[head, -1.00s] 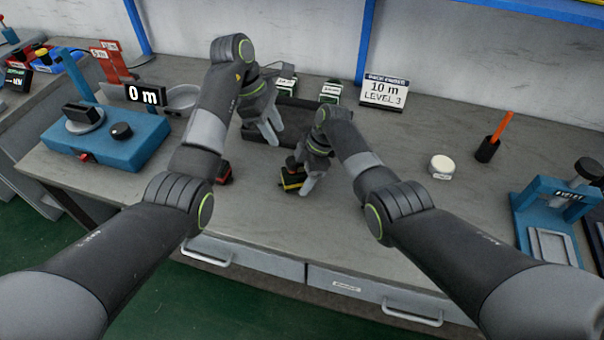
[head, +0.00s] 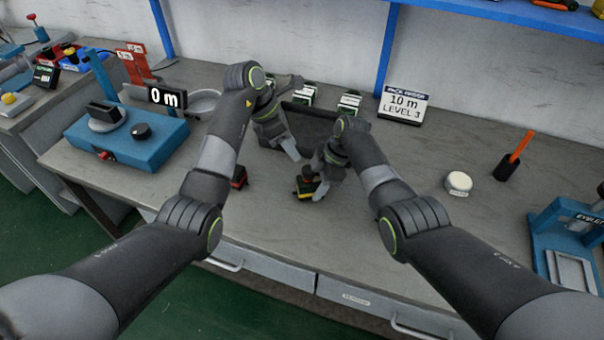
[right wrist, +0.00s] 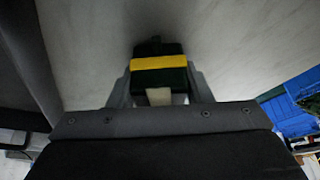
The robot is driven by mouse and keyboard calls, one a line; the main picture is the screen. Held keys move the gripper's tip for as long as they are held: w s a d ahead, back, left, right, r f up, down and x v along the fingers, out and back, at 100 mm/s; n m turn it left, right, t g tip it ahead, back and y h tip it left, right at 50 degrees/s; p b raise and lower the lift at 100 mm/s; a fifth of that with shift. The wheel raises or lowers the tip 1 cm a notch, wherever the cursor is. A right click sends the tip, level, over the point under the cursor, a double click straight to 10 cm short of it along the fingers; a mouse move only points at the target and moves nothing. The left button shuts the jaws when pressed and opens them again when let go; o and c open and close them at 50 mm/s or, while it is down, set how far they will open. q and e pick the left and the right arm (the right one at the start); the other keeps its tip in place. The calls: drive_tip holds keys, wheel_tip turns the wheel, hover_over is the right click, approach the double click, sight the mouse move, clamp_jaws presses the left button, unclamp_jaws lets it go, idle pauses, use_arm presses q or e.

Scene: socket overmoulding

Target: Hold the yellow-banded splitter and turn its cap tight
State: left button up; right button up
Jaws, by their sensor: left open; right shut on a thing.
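The yellow-banded splitter (head: 306,187) is a small dark block with a yellow band and a reddish part on top. In the head view it is at my right gripper (head: 320,181), just above or on the table. In the right wrist view the splitter (right wrist: 159,63) sits between the two fingers, which are shut on it. Its cap is hard to make out. My left gripper (head: 287,143) is open and empty, up and to the left of the splitter, with fingers pointing down.
A dark tray (head: 312,128) stands behind the grippers. A red-and-black block (head: 239,176) lies left of the splitter. A blue device (head: 128,140) stands at left, and a white round pot (head: 458,183) at right. The table's front middle is clear.

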use_arm(q)
drive_tip(key=f+n+t+h, duration=0.1)
drive_tip(key=f+n, duration=0.1)
drive_tip(key=n, duration=0.3)
drive_tip(key=n+t+h, duration=0.4)
drive_tip(key=n+t, duration=0.3)
drive_tip(key=n, duration=2.8)
approach(303, 173)
drive_tip(key=shift+n, duration=0.3)
drive_tip(key=x, duration=0.9)
drive_tip(key=shift+w+f, duration=0.15)
drive_tip(key=c, duration=0.7)
